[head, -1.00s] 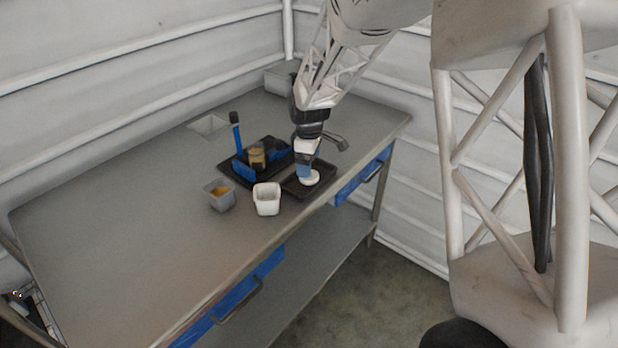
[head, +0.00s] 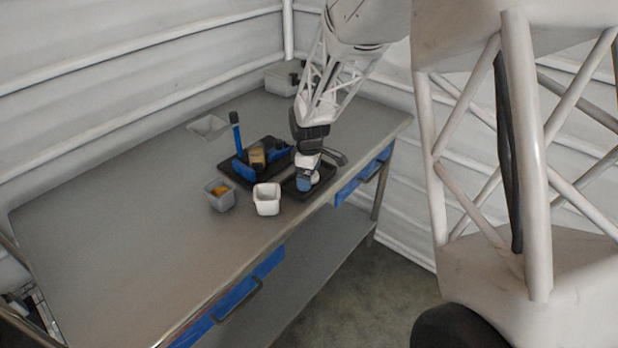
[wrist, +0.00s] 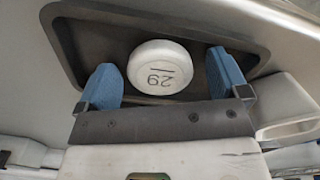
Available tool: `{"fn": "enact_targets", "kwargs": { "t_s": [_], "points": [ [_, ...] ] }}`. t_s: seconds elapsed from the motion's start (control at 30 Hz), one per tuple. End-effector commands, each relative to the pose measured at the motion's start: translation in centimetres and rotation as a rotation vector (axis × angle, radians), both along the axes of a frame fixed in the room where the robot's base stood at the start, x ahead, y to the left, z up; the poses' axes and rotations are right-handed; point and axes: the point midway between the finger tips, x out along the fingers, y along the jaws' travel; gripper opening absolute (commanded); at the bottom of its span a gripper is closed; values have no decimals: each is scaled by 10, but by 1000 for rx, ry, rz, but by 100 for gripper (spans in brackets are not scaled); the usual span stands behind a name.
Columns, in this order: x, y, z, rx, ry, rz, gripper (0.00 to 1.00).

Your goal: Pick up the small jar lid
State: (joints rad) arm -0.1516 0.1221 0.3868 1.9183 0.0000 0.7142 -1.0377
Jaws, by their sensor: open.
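The small jar lid (wrist: 160,67) is white and round, with "29" marked on its top. It lies in a shallow black tray (wrist: 85,22). In the head view the lid (head: 315,177) is partly hidden by my gripper (head: 305,184). In the wrist view my gripper (wrist: 162,70) is open, with one blue finger on each side of the lid. I cannot tell how far the fingertips are above the tray floor.
A white square cup (head: 267,200) stands just left of the tray, with a grey cup (head: 220,196) of orange-brown contents beyond it. A black holder with a jar (head: 257,158) and an upright blue tool (head: 237,135) is behind. The table's left (head: 110,215) is clear.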

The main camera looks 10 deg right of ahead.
Motion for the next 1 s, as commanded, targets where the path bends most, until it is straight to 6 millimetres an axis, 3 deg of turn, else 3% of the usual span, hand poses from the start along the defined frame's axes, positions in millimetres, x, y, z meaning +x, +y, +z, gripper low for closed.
{"fn": "enact_targets", "kwargs": {
  "t_s": [0.07, 0.4, 0.77, 1.0],
  "points": [
    [0, 0, 0, 0, 0, 0, 91],
    [0, 0, 0, 0, 0, 0, 40],
    [0, 0, 3, 0, -1, 0, 40],
    [0, 0, 19, 1, -1, 0, 40]
  ]
}}
